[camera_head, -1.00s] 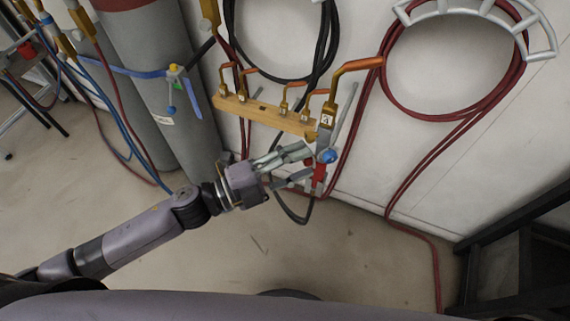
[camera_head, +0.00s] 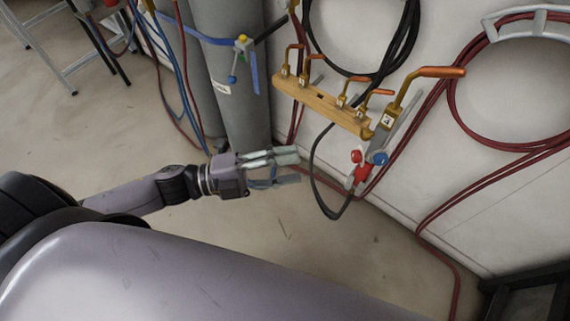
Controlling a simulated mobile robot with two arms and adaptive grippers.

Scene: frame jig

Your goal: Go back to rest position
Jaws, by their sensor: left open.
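My left gripper (camera_head: 285,168) is in the middle of the head view, at the end of my left arm coming in from the left. Its fingers point right and are apart, with nothing between them. It is below the wooden rack (camera_head: 322,104) and to the left of the torch (camera_head: 400,102) with red and blue knobs, clear of both in the picture. The torch hangs at the right end of the rack, with an orange tip and a small label. My right gripper does not show.
Grey gas cylinders (camera_head: 230,75) stand behind my left arm, with blue and red hoses beside them. A black hose (camera_head: 318,180) loops below the rack. Red hose (camera_head: 458,110) is coiled on the wall at right. A dark frame (camera_head: 525,295) stands at lower right. Floor below the gripper is clear.

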